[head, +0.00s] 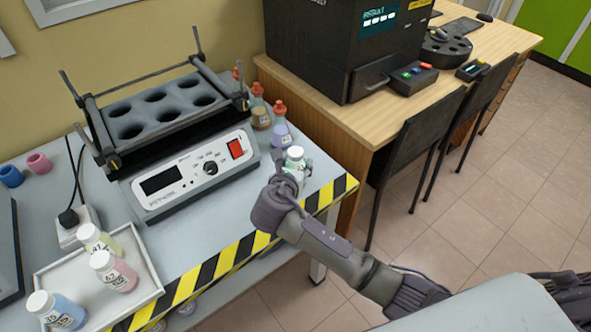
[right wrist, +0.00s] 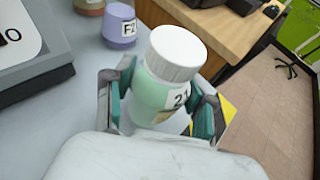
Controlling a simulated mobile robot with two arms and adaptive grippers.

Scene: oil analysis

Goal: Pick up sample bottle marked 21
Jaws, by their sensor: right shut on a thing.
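The sample bottle marked 21 (right wrist: 160,90) has a white ribbed cap and pale green contents. In the right wrist view it stands between the fingers of my right gripper (right wrist: 160,115), which is shut on it. In the head view the bottle (head: 295,158) shows at the right end of the striped-edge bench, with my right gripper (head: 289,175) around it. Whether its base touches the bench is hidden by the gripper. My left gripper is not in view.
A shaker with a several-hole rack (head: 195,170) stands left of the bottle. Orange-capped bottles (head: 281,128) stand just behind it. A white tray (head: 150,272) holds bottles at the front left. A wooden desk (head: 320,120) with a black machine (head: 345,50) adjoins at the right.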

